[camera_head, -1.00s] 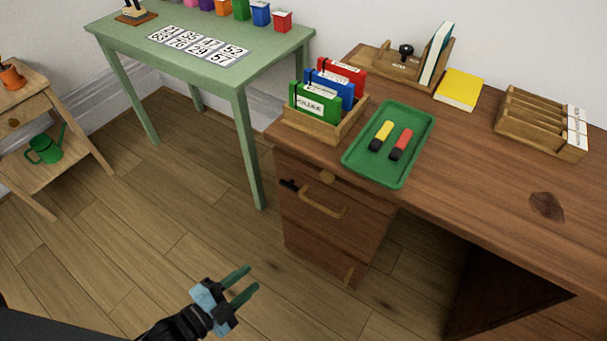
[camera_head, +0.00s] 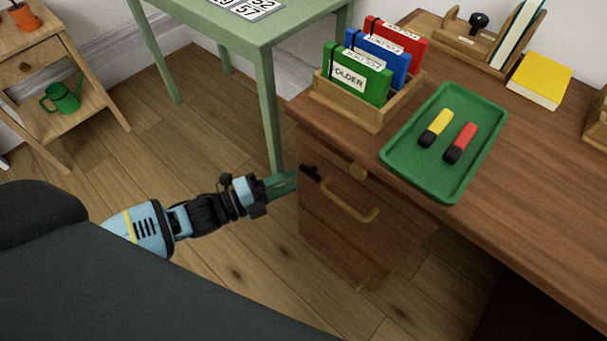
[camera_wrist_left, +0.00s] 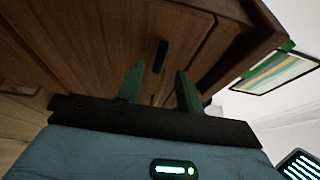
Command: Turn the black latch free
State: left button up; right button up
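The black latch (camera_head: 310,172) is a short dark bar on the front of the brown desk's drawer unit (camera_head: 340,244), at the upper left of the drawer. In the left wrist view the latch (camera_wrist_left: 160,56) stands out ahead of my fingers, lined up with the gap between them. My left gripper (camera_head: 290,181) is open, its green fingers (camera_wrist_left: 158,84) apart, with the tips close to the latch. I cannot tell whether they touch it. My right gripper is out of view.
On the desk are a green tray (camera_head: 418,178) with two markers and a wooden folder box (camera_head: 352,110). A small wooden stand (camera_head: 72,142) is at the far left. Wooden floor is open between.

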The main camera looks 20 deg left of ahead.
aim_at(307, 175)
pick_arm(q)
jog(key=shift+x, duration=2.3)
jog(key=shift+b, duration=0.3)
grip_shut()
